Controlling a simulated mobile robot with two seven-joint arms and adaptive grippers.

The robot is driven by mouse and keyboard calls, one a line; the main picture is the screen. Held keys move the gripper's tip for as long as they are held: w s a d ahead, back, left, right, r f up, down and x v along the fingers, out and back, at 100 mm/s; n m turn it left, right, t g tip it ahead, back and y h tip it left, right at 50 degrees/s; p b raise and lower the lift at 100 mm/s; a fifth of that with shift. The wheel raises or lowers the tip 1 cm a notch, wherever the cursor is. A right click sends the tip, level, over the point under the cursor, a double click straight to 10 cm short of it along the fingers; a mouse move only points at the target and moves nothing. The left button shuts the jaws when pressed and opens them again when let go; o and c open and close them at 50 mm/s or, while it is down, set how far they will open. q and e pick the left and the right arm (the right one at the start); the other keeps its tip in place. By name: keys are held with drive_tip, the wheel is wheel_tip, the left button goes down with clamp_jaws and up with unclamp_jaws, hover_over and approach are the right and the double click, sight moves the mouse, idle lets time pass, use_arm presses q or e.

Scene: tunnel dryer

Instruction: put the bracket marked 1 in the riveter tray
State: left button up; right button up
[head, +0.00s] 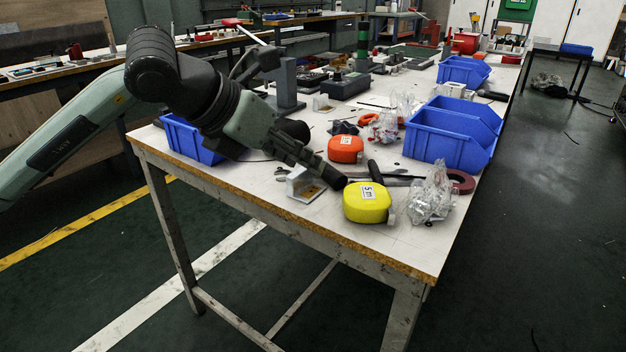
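A small pale metal bracket (303,183) lies near the front edge of the worktable. Any number on it is too small to read. A second small light piece with a brownish face (322,104), possibly another bracket, stands farther back. My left gripper (338,182) reaches down from the left, its dark tip just right of the first bracket and beside the yellow tape measure. It is seen side-on, so its finger opening is hidden, as is whether it touches the bracket. A grey upright bench tool (287,84) stands behind my arm. I cannot make out a riveter tray for certain. My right gripper is out of view.
On the worktable (400,240) are a yellow tape measure (367,203), an orange one (345,149), a clear plastic bag (428,195) and a blue bin (447,137) at right. Another blue bin (188,140) is partly behind my arm. The front right corner is bare.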

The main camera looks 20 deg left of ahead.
sight(300, 170)
use_arm(q)
drive_tip(key=a, duration=0.1)
drive_tip(key=w+a+y, duration=0.1)
drive_tip(key=a, duration=0.1)
drive_tip(key=shift+w+a+r+n+t+y, duration=0.1)
drive_tip(key=shift+w+a+n+t+y, duration=0.1)
drive_tip(key=shift+w+n+t+y, duration=0.15)
drive_tip(key=x, duration=0.4)
drive_tip(key=s+x, duration=0.1)
drive_tip(key=x, duration=0.2)
drive_tip(key=shift+d+f, duration=0.25)
drive_tip(key=shift+f, duration=0.15)
clamp_jaws()
